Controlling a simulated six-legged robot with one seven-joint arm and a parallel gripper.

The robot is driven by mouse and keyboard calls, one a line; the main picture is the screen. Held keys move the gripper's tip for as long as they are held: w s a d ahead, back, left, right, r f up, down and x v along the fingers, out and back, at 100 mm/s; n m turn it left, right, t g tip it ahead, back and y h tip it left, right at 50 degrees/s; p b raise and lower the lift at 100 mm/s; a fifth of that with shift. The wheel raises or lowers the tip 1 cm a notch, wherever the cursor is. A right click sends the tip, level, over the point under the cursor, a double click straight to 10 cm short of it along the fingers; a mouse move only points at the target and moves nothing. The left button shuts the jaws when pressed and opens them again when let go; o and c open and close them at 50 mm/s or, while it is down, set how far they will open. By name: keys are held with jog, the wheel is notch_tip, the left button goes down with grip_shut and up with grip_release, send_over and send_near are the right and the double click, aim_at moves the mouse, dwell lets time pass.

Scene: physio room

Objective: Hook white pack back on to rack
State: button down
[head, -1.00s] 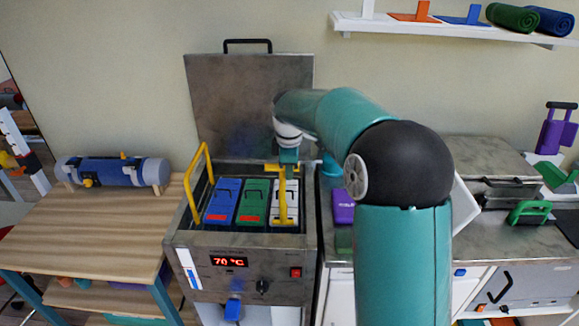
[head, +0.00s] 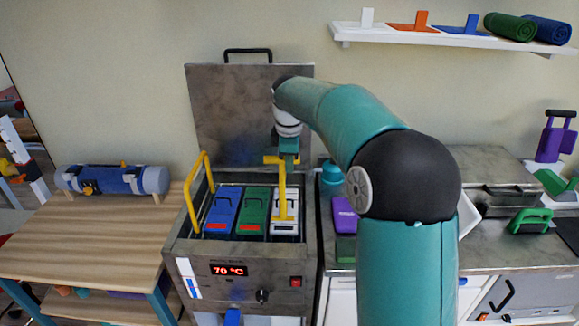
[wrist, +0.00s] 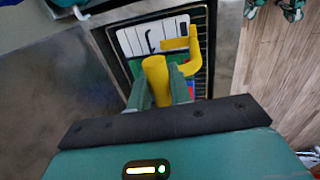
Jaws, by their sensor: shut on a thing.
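My gripper (head: 289,156) is shut on a yellow hooked bar (head: 282,185), above the right side of the open metal tank (head: 180,246). The bar hangs down in front of the white pack (head: 284,224). The white pack stands in the tank's right-hand place, beside the green pack (head: 252,215) and blue pack (head: 220,213). In the wrist view the bar (wrist: 156,78) is between the jaws (wrist: 160,92). The white pack (wrist: 135,42) with its black handle lies just beyond it. I cannot tell whether the bar touches the pack.
A yellow arched handle (head: 197,190) rises at the tank's left side. The tank's raised lid (head: 230,110) stands behind, and its display reads 70 °C. A wooden table (head: 90,225) is left. A counter (head: 490,250) with a purple pack (head: 344,214) is right.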

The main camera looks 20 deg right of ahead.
jog(key=shift+r, duration=2.85)
